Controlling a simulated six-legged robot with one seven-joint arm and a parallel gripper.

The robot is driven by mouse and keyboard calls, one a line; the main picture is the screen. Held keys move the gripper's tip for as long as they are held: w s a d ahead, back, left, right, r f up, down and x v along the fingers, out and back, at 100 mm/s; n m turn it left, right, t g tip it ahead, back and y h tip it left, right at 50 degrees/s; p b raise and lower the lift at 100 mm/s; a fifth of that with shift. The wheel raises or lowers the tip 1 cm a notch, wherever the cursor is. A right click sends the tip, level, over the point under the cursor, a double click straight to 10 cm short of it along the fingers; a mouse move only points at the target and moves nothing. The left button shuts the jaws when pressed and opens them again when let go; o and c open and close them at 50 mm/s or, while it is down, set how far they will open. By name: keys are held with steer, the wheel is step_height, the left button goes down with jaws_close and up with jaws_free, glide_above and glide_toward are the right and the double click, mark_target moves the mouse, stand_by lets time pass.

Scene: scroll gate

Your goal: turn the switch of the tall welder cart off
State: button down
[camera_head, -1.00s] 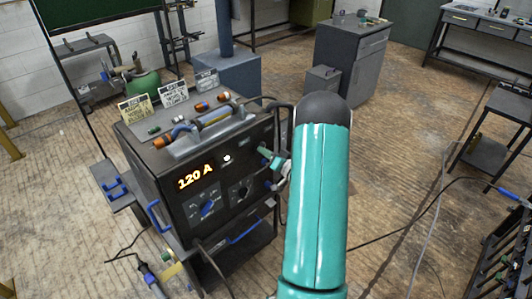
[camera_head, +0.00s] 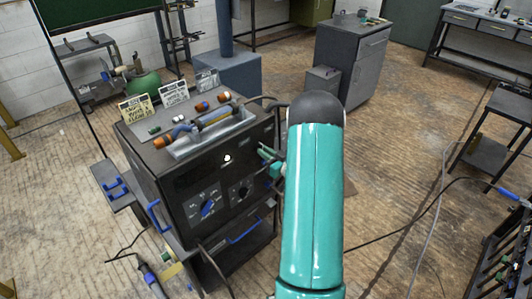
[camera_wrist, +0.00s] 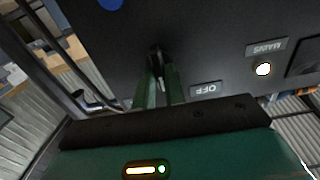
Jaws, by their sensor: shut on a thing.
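The tall welder cart (camera_head: 215,185) stands left of centre, its dark front panel facing me. Its display area is dark. A small white lamp (camera_head: 227,158) is lit on the panel; in the wrist view the lamp (camera_wrist: 263,69) glows beside a MAINS label. My gripper (camera_wrist: 158,80) is shut on the black switch (camera_wrist: 155,55) at the panel, with an OFF label (camera_wrist: 206,89) close to the right of the fingers. The fingers cover part of the switch. In the head view my gripper (camera_head: 268,160) is at the panel's right edge, partly hidden by my arm.
Tools and several small signs (camera_head: 173,93) stand on the cart's top. A blue handle (camera_head: 158,215) sticks out at its left front. A grey cabinet (camera_head: 350,60) is behind. A rack (camera_head: 505,240) stands at the lower right, with cables on the floor between.

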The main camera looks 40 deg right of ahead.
steer(key=shift+a+n, duration=0.1)
steer(key=shift+n, duration=3.9)
steer(key=shift+s+n, duration=0.1)
steer(key=shift+n, duration=0.2)
steer(key=c, duration=1.5)
jaws_free()
steer(key=shift+o, duration=0.2)
steer(key=s, duration=1.3)
steer(key=shift+s, duration=0.35)
